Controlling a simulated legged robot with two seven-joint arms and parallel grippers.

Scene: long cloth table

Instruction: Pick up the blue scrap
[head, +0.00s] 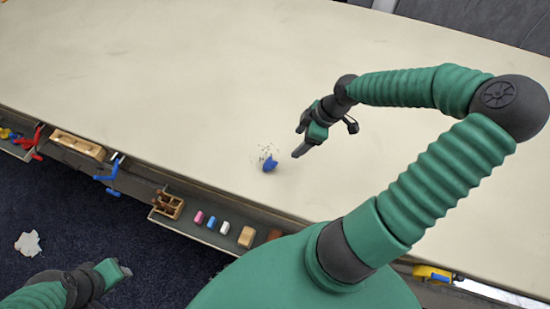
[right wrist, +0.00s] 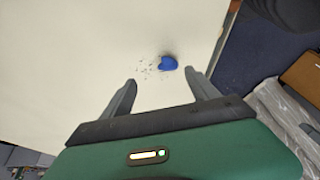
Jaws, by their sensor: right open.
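The blue scrap (head: 269,164) lies on the cream table (head: 180,80) near its front edge, with small dark specks around it. It also shows in the right wrist view (right wrist: 168,63), ahead of the fingers and closer to the right one. My right gripper (head: 298,142) is open and empty, just to the right of the scrap in the head view. In the right wrist view my right gripper (right wrist: 160,85) has its two fingers spread apart. My left gripper (head: 124,270) is at the lower left, over the dark floor and away from the table; its jaw state is unclear.
A shelf along the table's front holds a pink piece (head: 199,217), a blue piece (head: 212,223), a wooden block (head: 246,237) and a wooden holder (head: 168,205). A wooden tray (head: 78,145) is farther left. White crumpled paper (head: 28,243) lies on the floor. The tabletop is otherwise clear.

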